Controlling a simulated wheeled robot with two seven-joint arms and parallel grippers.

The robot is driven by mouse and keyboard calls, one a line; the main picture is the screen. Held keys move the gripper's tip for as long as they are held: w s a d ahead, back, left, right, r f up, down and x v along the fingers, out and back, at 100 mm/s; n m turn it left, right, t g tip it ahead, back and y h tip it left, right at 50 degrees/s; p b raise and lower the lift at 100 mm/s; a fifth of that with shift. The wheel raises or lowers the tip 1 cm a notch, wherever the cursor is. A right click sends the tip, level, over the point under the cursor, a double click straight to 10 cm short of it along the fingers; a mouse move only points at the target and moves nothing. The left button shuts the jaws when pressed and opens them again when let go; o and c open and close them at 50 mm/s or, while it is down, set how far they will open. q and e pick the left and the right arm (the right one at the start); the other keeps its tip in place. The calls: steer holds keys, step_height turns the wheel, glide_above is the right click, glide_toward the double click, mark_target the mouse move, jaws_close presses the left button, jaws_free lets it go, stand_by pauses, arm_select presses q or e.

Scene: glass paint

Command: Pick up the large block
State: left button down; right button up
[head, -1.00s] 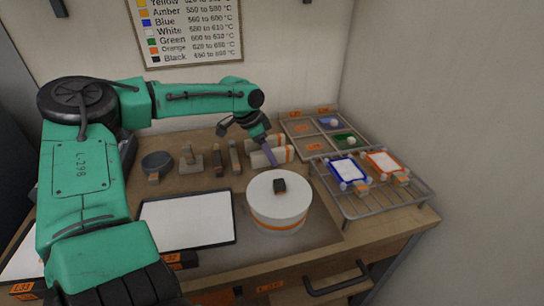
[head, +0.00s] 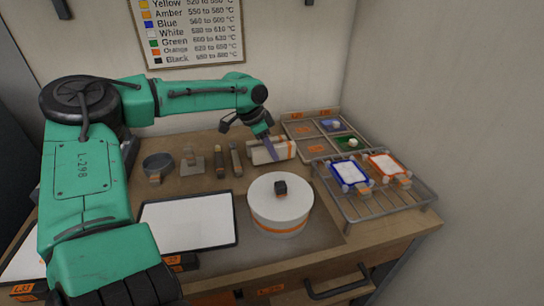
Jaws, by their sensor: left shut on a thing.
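A white block with an orange band (head: 284,150), seemingly the large block, is at the back of the bench, behind the round white drum. My left gripper (head: 270,150) reaches down to it from above, its purple-grey finger in front of the block's white face. The gripper is shut on the block. The finger hides part of the block, and I cannot tell whether the block is clear of the bench. My right gripper is not in view.
A wire rack (head: 385,206) with blue and orange framed panels is at right. A sectioned tray (head: 300,129) lies behind it. Small tools and a bowl (head: 158,163) stand left.

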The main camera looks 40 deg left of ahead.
arm_select(q)
step_height(320, 180, up, 21)
steer(key=p, duration=0.7)
steer(key=shift+f, duration=0.1)
step_height(320, 180, up, 5)
steer(key=p, duration=0.8)
